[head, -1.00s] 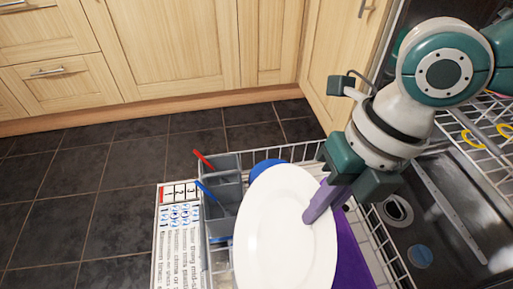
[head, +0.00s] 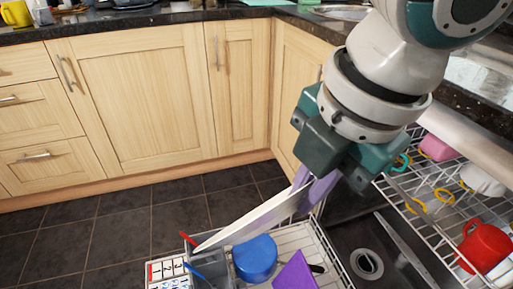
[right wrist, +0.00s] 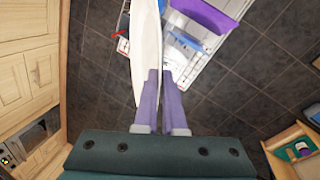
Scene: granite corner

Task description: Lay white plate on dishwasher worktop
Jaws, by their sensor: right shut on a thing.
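The white plate (head: 250,222) shows nearly edge-on and tilted in the head view, above the lower dishwasher rack. My right gripper (head: 308,188) is shut on its rim, with purple fingers. In the right wrist view the plate (right wrist: 146,50) extends away from the shut fingers (right wrist: 160,80), also nearly edge-on. The dark granite worktop (head: 465,92) over the dishwasher is at the right of the head view, partly hidden by my right arm. My left gripper is not in view.
The lower rack (head: 330,262) holds a blue bowl (head: 255,258), a purple item (head: 295,272) and a grey cutlery basket (head: 208,268). The upper rack (head: 420,190) holds several cups, including a red mug (head: 484,246). More worktop (head: 150,18) runs along the back.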

